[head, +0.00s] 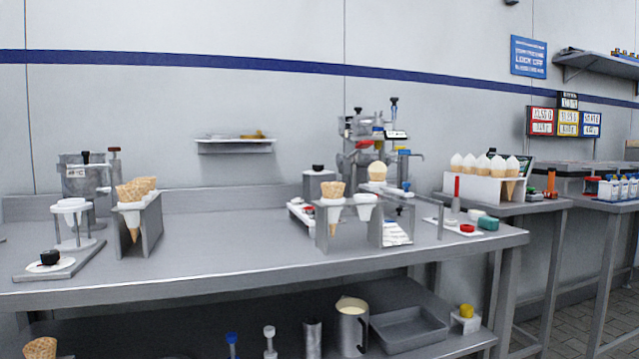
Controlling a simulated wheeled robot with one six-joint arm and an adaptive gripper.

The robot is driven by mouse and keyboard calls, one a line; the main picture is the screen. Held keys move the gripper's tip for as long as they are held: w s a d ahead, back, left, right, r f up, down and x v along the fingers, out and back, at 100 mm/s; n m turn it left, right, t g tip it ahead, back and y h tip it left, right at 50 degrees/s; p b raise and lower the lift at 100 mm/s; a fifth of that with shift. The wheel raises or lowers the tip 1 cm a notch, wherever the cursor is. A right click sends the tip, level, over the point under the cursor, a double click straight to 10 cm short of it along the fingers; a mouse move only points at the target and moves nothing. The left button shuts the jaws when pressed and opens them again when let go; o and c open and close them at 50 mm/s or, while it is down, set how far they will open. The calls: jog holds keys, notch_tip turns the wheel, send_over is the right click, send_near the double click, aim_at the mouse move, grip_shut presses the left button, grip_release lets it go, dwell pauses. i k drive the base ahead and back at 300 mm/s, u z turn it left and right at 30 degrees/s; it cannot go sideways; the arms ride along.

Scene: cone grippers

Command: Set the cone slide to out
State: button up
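I see no part marked as the cone slide, so I cannot tell for sure which it is. A low grey plate (70,268) with a black knob (50,257) on a white disc lies at the left front of the steel bench, below a white ring holder (70,206) on a post. A grey cone stand (148,232) beside it holds several waffle cones (137,192). A second stand (350,238) near the middle holds one waffle cone (334,192) in a white ring; the ring (366,200) beside it looks empty. My gripper is not in view.
A machine with levers (370,135) stands at the back of the bench (230,265). Red and white buttons (467,228) sit at its right end. A rack of white-topped cones (480,185) is farther right. The bench between the two stands is clear. A jug (352,328) stands below.

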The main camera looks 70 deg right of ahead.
aim_at(378, 188)
jog(key=u, duration=0.45)
jog(key=k, duration=1)
jog(key=z, duration=0.75)
